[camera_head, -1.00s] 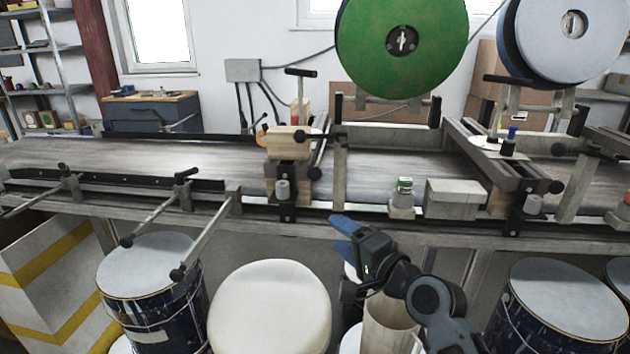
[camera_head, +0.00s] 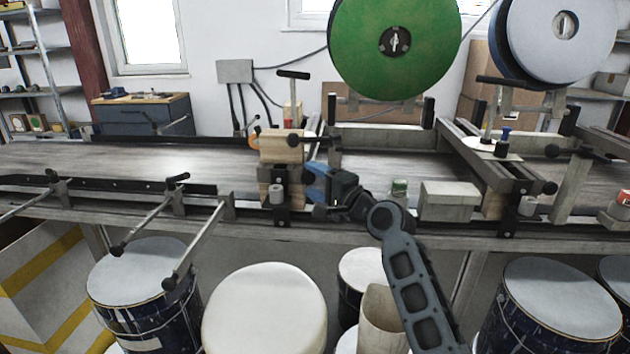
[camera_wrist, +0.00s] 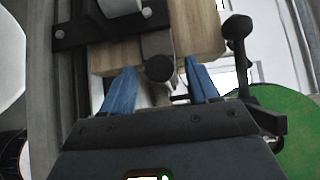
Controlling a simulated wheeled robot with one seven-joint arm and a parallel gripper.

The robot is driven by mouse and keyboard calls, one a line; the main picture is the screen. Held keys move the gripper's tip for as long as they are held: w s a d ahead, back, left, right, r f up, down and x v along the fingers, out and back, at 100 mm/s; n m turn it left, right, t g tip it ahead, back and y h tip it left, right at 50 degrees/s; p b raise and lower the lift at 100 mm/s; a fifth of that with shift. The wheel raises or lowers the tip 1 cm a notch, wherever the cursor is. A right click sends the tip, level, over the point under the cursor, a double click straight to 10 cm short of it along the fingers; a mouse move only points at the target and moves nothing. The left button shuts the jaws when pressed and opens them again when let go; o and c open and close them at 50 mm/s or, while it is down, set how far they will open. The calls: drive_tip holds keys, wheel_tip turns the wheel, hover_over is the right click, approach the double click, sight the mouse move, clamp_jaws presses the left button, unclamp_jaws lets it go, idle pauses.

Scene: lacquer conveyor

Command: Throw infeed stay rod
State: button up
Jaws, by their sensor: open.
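A wooden block station (camera_head: 281,147) with black clamps stands at the conveyor's front edge, left of centre. A round black knob (camera_wrist: 159,68) on a short rod, taken as the stay rod's end, projects from the station in the wrist view. My gripper (camera_head: 311,182) is open at the station's right side. Its two blue fingers lie either side of the knob, with a gap showing; I cannot tell whether either touches it. In the head view the gripper hides this knob. A second black knob (camera_wrist: 237,27) stands beyond the right finger in the wrist view.
The grey belt (camera_head: 90,157) runs across the scene. Drums (camera_head: 150,285) stand below. A green reel (camera_head: 394,42) hangs above. Other knobbed rods (camera_head: 200,238) project forward at the left.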

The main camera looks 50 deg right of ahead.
drive_tip(key=shift+w, duration=0.2)
clamp_jaws()
idle(0.5)
